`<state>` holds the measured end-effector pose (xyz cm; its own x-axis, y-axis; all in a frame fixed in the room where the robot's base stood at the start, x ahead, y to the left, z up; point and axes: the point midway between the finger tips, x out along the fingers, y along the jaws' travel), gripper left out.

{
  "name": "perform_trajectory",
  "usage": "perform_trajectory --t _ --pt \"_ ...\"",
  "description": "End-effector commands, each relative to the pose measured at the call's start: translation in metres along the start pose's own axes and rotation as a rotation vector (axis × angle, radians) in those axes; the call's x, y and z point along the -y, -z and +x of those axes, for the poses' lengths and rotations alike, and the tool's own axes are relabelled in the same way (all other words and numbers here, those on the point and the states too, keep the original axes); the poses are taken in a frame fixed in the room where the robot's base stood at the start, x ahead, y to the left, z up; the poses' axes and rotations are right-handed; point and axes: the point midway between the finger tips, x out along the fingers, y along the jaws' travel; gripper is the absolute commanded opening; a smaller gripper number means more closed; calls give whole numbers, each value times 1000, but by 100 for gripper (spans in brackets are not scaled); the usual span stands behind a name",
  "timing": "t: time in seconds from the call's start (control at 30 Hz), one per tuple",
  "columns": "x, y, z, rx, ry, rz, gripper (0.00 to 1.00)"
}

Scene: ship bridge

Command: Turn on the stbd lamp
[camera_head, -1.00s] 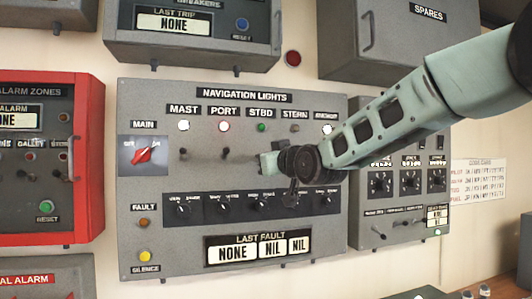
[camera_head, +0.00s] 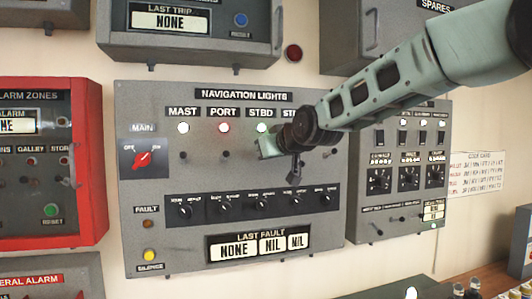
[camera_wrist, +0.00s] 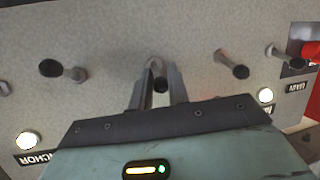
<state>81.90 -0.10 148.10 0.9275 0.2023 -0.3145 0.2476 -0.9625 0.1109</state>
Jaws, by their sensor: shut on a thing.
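The navigation lights panel (camera_head: 230,265) fills the middle of the head view. Its STBD lamp (camera_head: 262,127) glows pale green under the STBD label. My gripper (camera_head: 266,148) is at the panel just below that lamp and hides the STBD toggle there. In the wrist view, which shows the panel upside down, my gripper (camera_wrist: 158,92) has its two fingers closed around the STBD toggle switch (camera_wrist: 158,82), third from the MAIN end. The MAST lamp (camera_head: 183,128) is lit white and the PORT lamp (camera_head: 224,127) is lit red.
The PORT toggle (camera_wrist: 232,66) and STERN toggle (camera_wrist: 62,70) stand clear on either side of my fingers. The red MAIN switch (camera_head: 142,158) is at the panel's left. A row of black knobs (camera_head: 262,203) lies below. My arm covers the STERN and anchor lamps.

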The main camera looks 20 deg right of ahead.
Motion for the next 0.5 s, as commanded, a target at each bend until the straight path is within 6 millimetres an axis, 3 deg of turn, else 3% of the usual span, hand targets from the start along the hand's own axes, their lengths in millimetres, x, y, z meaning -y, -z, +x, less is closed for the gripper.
perform_trajectory --t 0.13,0.17,0.2,0.23,0.5 --pt "-1 0 0 0 -2 1 0" --pt "-1 0 0 -1 -2 1 23" --pt "-1 0 0 -1 -2 1 34" --pt "-1 0 0 -1 -2 1 38" --pt "-1 0 0 -1 -1 0 38"
